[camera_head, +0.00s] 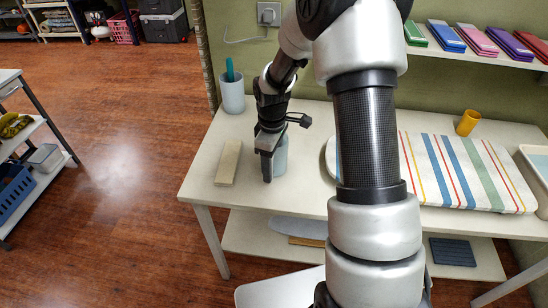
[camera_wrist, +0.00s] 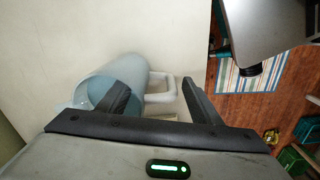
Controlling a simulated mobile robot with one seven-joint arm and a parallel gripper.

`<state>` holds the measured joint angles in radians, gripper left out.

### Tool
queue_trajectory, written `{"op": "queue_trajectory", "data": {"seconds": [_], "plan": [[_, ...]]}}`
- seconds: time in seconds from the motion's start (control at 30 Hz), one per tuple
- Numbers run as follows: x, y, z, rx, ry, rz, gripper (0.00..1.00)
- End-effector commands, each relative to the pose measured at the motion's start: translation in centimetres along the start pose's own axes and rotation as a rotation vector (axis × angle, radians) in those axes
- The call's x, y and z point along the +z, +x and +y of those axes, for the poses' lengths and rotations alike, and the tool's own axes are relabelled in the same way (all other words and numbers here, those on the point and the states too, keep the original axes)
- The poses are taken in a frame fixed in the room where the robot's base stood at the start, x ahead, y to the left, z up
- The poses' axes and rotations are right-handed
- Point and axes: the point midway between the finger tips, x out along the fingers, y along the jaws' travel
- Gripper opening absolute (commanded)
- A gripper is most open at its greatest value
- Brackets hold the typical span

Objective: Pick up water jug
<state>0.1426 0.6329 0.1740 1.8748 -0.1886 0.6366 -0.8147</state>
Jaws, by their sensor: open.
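The water jug is pale blue with a side handle. In the wrist view the jug (camera_wrist: 140,68) is at left centre, its open mouth facing the camera and its handle between my two fingers. In the head view the jug (camera_head: 281,157) stands on the cream table (camera_head: 314,120), partly hidden behind my gripper (camera_head: 267,165). My gripper in the wrist view (camera_wrist: 154,88) is open. Its left finger overlaps the jug's mouth; I cannot tell whether it is inside or touches. The right finger is beyond the handle.
A tan block (camera_head: 228,163) lies left of the jug. A pale cup (camera_head: 232,95) holding something teal stands behind. A striped padded mat (camera_head: 460,170) fills the table's right side, with a yellow cup (camera_head: 467,122) behind it. A wall shelf (camera_head: 470,57) hangs above.

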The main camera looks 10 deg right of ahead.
Motion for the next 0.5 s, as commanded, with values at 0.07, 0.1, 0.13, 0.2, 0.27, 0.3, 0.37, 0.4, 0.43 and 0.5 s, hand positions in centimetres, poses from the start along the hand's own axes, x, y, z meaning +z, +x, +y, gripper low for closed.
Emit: {"op": "queue_trajectory", "data": {"seconds": [0.07,0.1,0.13,0.2,0.27,0.3,0.37,0.4,0.43,0.5], "plan": [[-0.1,1.6,-0.2,-0.003,0.000,-0.002,0.59],[-0.1,2.1,-0.2,-0.004,0.000,-0.003,0.59],[-0.2,2.5,-0.2,-0.003,0.000,-0.002,0.59],[-0.2,3.2,-0.2,-0.002,0.000,-0.001,0.59],[-0.2,3.6,-0.2,-0.001,0.000,-0.001,0.59],[-0.2,3.7,-0.1,-0.001,0.000,0.000,0.59],[-0.2,3.7,-0.1,0.000,0.000,0.001,0.59],[-0.2,3.7,-0.1,0.000,0.000,0.001,0.59],[-0.2,3.7,-0.1,0.000,0.000,0.001,0.59],[-0.2,3.7,-0.1,0.000,0.000,0.001,0.59]]}}
